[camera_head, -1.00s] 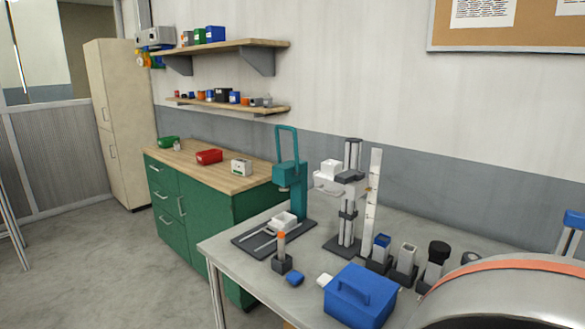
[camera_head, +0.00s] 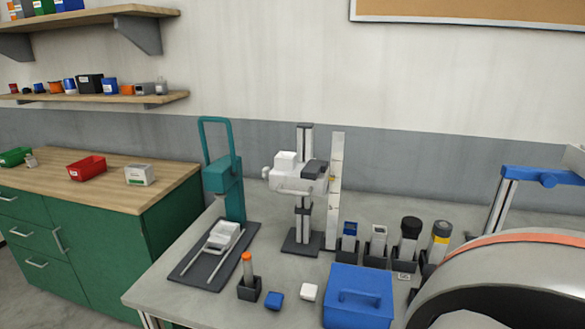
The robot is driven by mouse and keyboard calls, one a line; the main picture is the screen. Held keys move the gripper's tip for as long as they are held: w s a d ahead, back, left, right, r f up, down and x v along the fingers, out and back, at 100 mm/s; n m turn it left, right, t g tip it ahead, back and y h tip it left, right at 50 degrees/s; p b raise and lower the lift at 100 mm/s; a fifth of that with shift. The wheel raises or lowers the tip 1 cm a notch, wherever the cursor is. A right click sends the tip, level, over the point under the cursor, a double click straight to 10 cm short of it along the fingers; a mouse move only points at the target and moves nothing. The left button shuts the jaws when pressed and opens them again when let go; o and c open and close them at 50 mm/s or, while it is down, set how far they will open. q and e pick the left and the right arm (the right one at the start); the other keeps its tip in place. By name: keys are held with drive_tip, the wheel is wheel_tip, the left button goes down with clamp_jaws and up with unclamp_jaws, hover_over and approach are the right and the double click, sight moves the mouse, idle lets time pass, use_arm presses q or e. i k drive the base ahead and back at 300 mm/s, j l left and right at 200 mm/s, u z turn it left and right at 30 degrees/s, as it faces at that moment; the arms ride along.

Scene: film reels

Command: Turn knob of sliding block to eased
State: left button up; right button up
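A white and grey block (camera_head: 297,172) sits on an upright metal column (camera_head: 304,222) on a dark base, in the middle of the head view. A small white knob (camera_head: 266,173) sticks out at its left side. This looks like the sliding block, but its mark or setting is too small to read. A pale upright scale (camera_head: 335,190) stands just right of the column. Neither of my grippers is in view.
A teal press (camera_head: 224,175) stands left of the column. A blue box (camera_head: 358,296), an orange-topped tube in a holder (camera_head: 248,280) and several containers stand in front and to the right. A large rounded grey body (camera_head: 510,280) fills the lower right. A green cabinet (camera_head: 80,250) is left.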

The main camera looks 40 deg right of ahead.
sight(266, 171)
drive_tip(key=i+j+z, duration=0.25)
drive_tip(key=z, duration=0.25)
drive_tip(key=i+j+z, duration=0.2)
drive_tip(key=j+z, duration=0.15)
drive_tip(key=z, duration=0.15)
drive_tip(key=i+j+z, duration=0.1)
drive_tip(key=j+z, duration=0.35)
drive_tip(key=i+j+z, duration=0.1)
drive_tip(key=j+z, duration=0.4)
drive_tip(key=k+j+z, duration=0.1)
drive_tip(key=j+z, duration=0.4)
drive_tip(key=j, duration=0.2)
